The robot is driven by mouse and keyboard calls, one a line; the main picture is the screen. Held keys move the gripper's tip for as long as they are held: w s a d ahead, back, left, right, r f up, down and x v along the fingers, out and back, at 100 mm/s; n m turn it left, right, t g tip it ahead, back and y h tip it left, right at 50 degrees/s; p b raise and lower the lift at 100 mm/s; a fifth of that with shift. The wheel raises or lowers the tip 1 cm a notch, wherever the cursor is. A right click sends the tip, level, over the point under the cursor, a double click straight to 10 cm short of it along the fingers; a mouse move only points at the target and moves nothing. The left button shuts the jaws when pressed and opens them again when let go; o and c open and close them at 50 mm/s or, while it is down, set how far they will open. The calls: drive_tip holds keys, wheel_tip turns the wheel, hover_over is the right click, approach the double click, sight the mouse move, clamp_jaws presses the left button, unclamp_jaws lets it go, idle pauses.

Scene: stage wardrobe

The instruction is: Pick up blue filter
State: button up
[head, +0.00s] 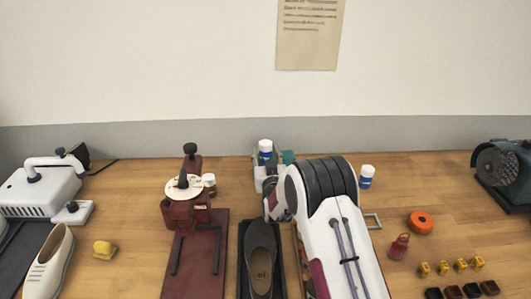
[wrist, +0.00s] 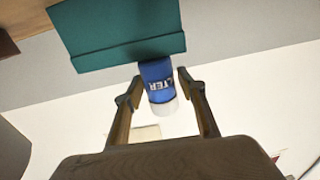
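The blue filter is a small blue bottle with a white cap. In the wrist view the bottle (wrist: 158,80), lettered "LTER", shows between the tips of my gripper (wrist: 160,76). The head view shows this bottle (head: 265,149) near the wall, left of a teal item (head: 288,157); my arm hides most of the gripper. The teal item (wrist: 120,38) also shows beside the bottle in the wrist view. A similar blue-and-white bottle (head: 367,177) stands right of my arm.
A dark red press (head: 186,211) and a black-soled shoe form (head: 262,260) stand left of my arm. A white machine (head: 42,190) is far left, a green grinder (head: 505,170) far right.

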drive_tip(key=c, duration=0.8)
drive_tip(key=shift+c, duration=0.2)
drive_tip(key=shift+r, duration=0.1)
drive_tip(key=shift+r, duration=4.95)
